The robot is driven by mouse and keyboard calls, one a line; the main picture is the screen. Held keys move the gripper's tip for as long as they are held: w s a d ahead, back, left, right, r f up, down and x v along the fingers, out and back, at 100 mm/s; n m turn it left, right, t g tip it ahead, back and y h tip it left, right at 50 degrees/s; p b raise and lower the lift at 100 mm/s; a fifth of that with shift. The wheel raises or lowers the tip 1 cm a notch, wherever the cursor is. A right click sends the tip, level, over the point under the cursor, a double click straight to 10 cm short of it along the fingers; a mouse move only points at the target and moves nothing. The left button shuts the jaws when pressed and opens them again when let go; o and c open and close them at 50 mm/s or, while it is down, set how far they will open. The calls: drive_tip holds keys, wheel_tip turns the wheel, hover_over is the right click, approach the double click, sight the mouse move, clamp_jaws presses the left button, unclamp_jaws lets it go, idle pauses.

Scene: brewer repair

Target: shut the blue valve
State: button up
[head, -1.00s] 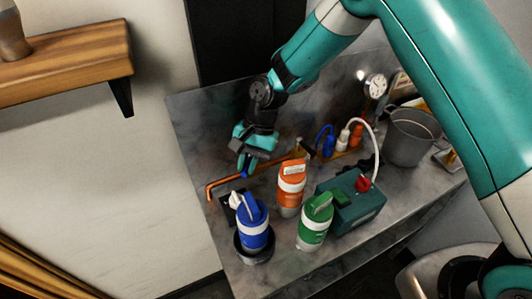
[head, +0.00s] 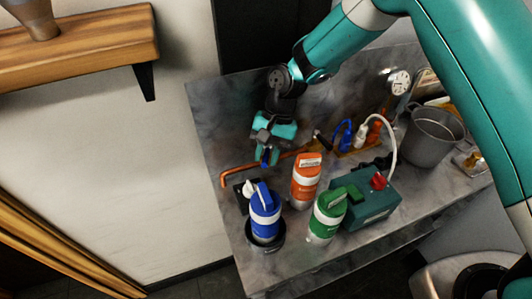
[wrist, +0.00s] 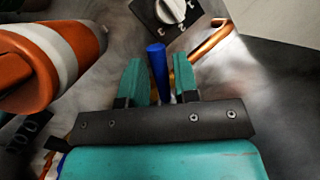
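The blue valve shows as a blue lever handle (wrist: 157,66) in the wrist view, standing up by a copper pipe (wrist: 212,40). My gripper (wrist: 161,80) is open, with one teal finger on each side of the handle. Narrow gaps seem to show between the handle and both fingers. In the head view my gripper (head: 266,156) is low over the left part of the copper pipe (head: 237,171), and only a little blue of the handle (head: 264,163) shows at the fingertips. The valve body is mostly hidden.
A blue canister (head: 265,222), an orange canister (head: 306,180) and a green canister (head: 326,222) stand close in front of my gripper. A dial plate with a white knob (wrist: 171,9) lies near the pipe. A green box (head: 375,208) and a grey pot (head: 432,138) are further right.

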sight(267, 157)
drive_tip(key=shift+o, duration=0.7)
wheel_tip(267, 157, up, 20)
